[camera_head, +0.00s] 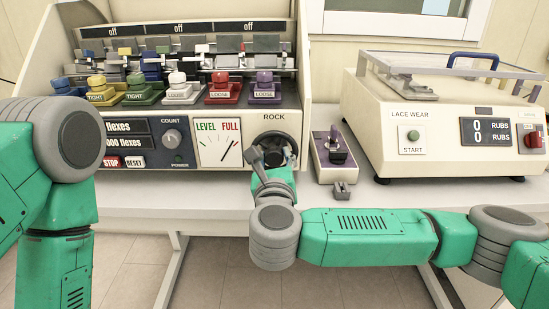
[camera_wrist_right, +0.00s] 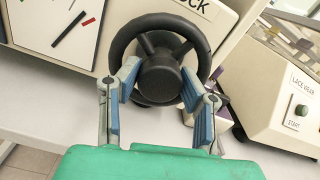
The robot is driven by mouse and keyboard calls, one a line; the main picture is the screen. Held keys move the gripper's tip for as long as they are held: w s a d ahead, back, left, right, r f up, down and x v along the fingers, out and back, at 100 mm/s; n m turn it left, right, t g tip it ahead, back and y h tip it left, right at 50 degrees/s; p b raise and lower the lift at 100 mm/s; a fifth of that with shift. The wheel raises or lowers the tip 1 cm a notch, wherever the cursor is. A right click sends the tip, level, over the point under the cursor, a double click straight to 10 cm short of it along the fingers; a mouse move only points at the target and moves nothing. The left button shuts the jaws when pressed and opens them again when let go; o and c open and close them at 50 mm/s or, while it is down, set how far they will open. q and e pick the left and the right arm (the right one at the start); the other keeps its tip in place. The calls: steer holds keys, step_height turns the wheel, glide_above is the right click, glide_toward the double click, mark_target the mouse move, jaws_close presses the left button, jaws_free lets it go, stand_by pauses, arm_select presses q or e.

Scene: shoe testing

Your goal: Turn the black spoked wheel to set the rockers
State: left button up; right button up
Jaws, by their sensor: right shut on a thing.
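The black spoked wheel (camera_wrist_right: 159,35) is mounted on the front of the cream machine, under the ROCK label; it also shows in the head view (camera_head: 276,134). My right gripper (camera_wrist_right: 160,88) is at the wheel with one finger on each side of its hub, shut on it. In the head view the right gripper (camera_head: 272,160) partly covers the wheel. The rockers are in a row along the machine's top, with coloured clamps such as the red one (camera_head: 223,92) labelled LOOSE. A LEVEL/FULL gauge (camera_head: 218,142) is left of the wheel. My left arm is at the left edge; its gripper is out of view.
The LACE WEAR machine (camera_head: 440,125) stands further right. The white table (camera_head: 190,198) is bare along its front edge.

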steer(key=shift+f, duration=0.1)
steer(key=n+p, duration=0.2)
steer(key=n, duration=0.2)
steer(key=shift+s+a, duration=0.1)
steer(key=n+p, duration=0.2)
steer(key=n, duration=0.1)
steer(key=shift+f+n+p, duration=0.1)
steer(key=shift+n+p, duration=0.5)
steer(key=shift+n, duration=0.7)
steer(key=shift+f, duration=0.1)
steer(key=o, duration=1.1)
steer(key=shift+o, duration=0.2)
